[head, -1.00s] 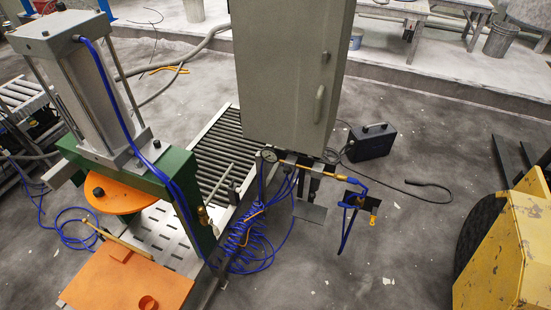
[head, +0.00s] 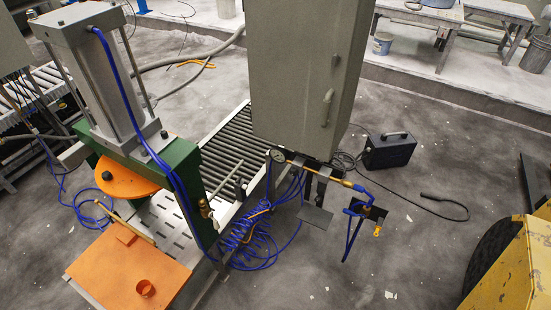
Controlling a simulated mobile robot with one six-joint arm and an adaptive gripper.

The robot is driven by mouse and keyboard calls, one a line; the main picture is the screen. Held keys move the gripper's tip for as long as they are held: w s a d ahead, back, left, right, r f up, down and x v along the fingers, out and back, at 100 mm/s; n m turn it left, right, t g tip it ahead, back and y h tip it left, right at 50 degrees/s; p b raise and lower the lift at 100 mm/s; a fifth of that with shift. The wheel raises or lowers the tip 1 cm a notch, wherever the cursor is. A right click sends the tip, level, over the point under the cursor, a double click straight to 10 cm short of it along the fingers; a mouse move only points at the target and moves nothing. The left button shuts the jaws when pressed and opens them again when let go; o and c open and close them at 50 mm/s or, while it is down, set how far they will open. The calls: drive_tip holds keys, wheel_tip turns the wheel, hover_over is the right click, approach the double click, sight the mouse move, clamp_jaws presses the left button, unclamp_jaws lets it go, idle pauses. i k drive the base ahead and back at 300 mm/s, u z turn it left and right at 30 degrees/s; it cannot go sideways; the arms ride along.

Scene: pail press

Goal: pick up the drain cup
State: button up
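The plate lies at the front of the press (head: 125,110), beside a metal slotted bed. The whole cup shows, with its open top facing up. My gripper is not in view, so its state and its distance from the cup do not show.
Blue coiled hoses (head: 255,240) hang right of the press. A yellow vehicle (head: 515,270) is at the lower right. Floor between is mostly clear.

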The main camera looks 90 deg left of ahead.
sight(143, 288)
drive_tip(key=z, duration=0.25)
drive_tip(key=k, duration=0.15)
drive_tip(key=u, duration=3.3)
drive_tip(key=i, duration=0.95)
drive_tip(key=u, duration=0.15)
